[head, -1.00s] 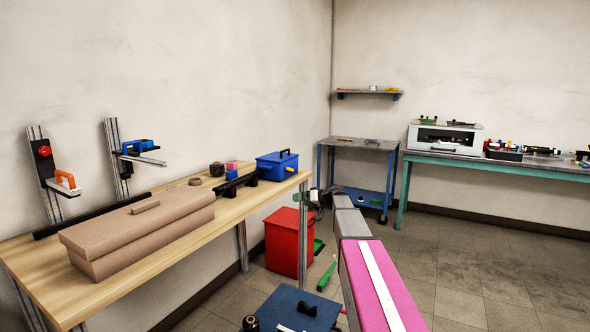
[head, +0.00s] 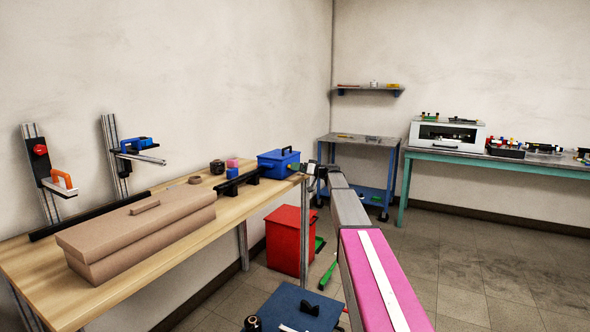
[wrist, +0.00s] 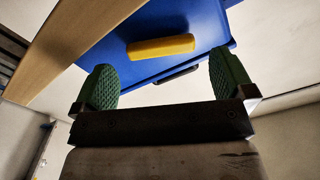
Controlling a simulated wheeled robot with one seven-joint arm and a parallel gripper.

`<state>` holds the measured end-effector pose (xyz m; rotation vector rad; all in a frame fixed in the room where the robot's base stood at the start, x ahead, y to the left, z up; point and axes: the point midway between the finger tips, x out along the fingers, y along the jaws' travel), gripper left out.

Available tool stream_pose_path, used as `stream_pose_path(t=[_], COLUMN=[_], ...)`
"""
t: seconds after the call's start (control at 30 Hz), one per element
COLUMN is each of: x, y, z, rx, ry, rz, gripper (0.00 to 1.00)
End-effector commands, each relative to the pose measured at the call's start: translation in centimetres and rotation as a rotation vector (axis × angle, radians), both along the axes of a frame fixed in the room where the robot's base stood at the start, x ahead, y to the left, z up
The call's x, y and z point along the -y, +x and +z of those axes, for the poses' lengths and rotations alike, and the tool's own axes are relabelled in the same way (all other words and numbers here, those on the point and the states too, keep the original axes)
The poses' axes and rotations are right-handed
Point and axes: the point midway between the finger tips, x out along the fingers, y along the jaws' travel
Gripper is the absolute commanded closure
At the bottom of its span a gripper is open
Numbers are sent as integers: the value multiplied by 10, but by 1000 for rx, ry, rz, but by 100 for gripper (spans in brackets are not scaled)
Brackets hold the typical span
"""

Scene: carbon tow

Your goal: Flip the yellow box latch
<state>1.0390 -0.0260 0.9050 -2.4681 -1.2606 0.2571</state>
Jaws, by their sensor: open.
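The blue box (head: 275,163) with a black handle on its lid stands at the far right end of the wooden workbench. In the wrist view the blue box (wrist: 205,25) fills the top, and its yellow latch (wrist: 160,47) shows as a short bar lying across its face. My gripper (wrist: 164,84) is open, with one green ribbed pad on each side of the latch's line and nothing between them. The latch appears beyond the fingertips, apart from them.
The workbench (head: 120,290) also carries a brown lidded case (head: 140,232), a black rail (head: 236,183) and small items. A red bin (head: 284,240) stands under its right end. A blue-framed table (head: 360,145) stands behind my arm. The floor to the right is open.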

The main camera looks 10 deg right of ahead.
Motion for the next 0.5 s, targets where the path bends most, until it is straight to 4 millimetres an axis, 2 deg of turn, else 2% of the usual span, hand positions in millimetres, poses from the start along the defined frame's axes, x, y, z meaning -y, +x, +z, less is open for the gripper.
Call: stream_pose_path(t=[0.03,0.2,0.47,0.5], x=[-7,-20,-22,-22], y=[7,15,16,16], z=[0,0,0,0], rx=[0,0,0,0], ry=[0,0,0,0], rz=[1,0,-1,-1], gripper=[0,0,0,3])
